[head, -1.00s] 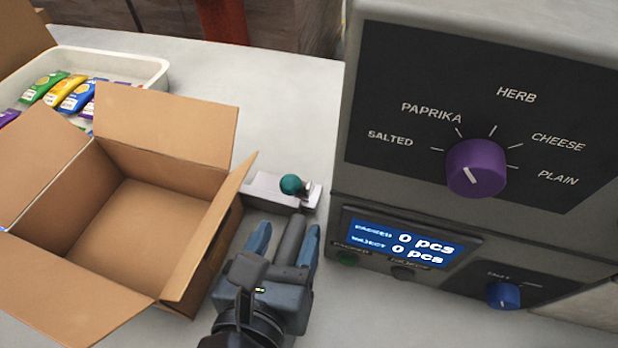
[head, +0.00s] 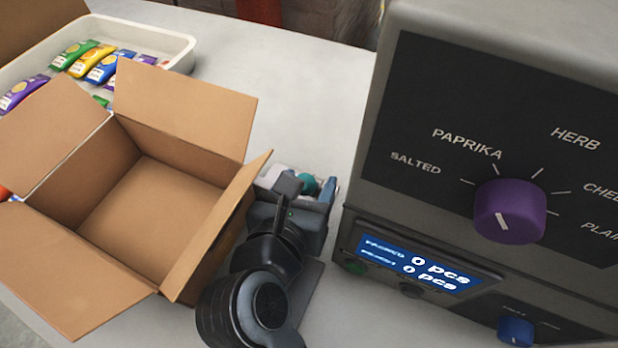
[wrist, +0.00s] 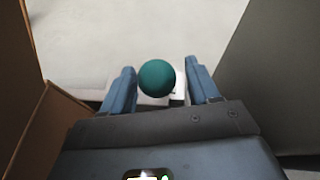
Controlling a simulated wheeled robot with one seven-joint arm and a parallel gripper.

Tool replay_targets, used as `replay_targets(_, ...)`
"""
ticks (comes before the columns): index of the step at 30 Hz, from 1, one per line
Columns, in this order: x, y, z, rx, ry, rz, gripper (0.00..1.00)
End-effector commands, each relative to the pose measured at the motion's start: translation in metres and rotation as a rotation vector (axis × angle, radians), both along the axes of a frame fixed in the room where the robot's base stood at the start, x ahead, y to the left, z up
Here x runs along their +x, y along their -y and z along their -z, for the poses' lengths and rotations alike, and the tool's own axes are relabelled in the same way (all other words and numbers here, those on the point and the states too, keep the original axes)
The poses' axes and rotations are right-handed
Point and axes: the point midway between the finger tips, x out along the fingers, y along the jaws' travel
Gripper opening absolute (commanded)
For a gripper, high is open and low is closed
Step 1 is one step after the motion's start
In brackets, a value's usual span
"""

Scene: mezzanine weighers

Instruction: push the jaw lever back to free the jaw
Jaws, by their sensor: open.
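The jaw lever's teal ball knob (wrist: 157,78) sits between my gripper's two blue fingers in the wrist view, with a gap on each side. In the head view the knob (head: 307,184) is partly hidden by my gripper (head: 300,186), which is open. The pale jaw block (head: 270,174) under the knob shows only in part, between the box and the machine. I cannot tell whether anything of my gripper touches the knob.
An open, empty cardboard box (head: 150,215) stands close on the left. The grey weigher (head: 400,110) with its purple dial (head: 510,211) stands close on the right. A white tray (head: 180,55) of colourful packets lies behind the box. The table behind the lever is clear.

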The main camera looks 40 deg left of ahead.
Motion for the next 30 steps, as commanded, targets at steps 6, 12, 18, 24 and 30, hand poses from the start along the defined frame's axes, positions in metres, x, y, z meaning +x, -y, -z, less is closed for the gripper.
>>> replay_targets(6, 0.0087, -0.0035, 0.0036, 0.000, 0.000, -0.001, 0.60)
replay_targets(12, 0.0086, -0.0034, 0.0037, 0.000, 0.000, -0.001, 0.60)
replay_targets(18, 0.0085, -0.0033, 0.0037, 0.000, 0.000, -0.001, 0.41)
replay_targets(24, 0.0084, -0.0033, 0.0036, 0.000, 0.000, -0.001, 0.22)
replay_targets(30, 0.0084, -0.0032, 0.0036, 0.000, 0.000, -0.001, 0.03)
